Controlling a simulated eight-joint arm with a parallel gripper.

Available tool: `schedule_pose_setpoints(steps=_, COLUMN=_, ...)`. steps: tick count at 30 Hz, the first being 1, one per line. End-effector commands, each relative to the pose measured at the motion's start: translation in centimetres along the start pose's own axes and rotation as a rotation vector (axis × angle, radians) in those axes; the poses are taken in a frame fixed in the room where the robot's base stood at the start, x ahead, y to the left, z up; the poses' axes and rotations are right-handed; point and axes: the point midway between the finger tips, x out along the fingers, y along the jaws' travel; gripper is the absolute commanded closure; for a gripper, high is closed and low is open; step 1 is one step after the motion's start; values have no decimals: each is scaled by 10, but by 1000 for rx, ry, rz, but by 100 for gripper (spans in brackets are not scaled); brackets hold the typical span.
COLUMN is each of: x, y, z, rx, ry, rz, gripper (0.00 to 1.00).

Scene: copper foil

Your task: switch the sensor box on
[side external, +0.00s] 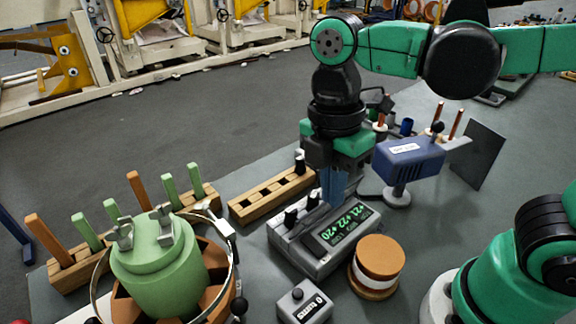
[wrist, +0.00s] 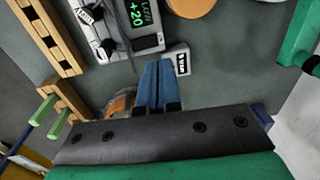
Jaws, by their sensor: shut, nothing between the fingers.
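A grey box (side external: 290,243) with a lit green display reading "+21 +22 +20" sits on the bench and is probably the sensor box. Black knobs or plugs stand on its top left side. It also shows in the wrist view (wrist: 150,52), cut off at the top edge. My gripper (side external: 334,200) points down at the far side of this box, its blue fingers together and empty. Their tips show in the wrist view (wrist: 158,64), just below the box in that picture. I cannot tell whether the fingertips touch it. No switch is clearly readable.
A small grey box (side external: 314,312) with a dark knob and a copper-and-white spool (side external: 380,252) stand close by. A green canister (side external: 160,262) is at left, wooden racks (side external: 262,206) behind. A blue labelled device (side external: 415,165) on a stand is right of my gripper.

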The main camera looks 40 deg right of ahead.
Motion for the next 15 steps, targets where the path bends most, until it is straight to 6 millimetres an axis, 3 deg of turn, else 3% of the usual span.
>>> schedule_pose_setpoints(steps=6, x=-32, y=-8, z=0, rx=-1, ry=0, rz=0, gripper=100)
schedule_pose_setpoints(steps=15, x=-49, y=-12, z=0, rx=-1, ry=0, rz=0, gripper=100)
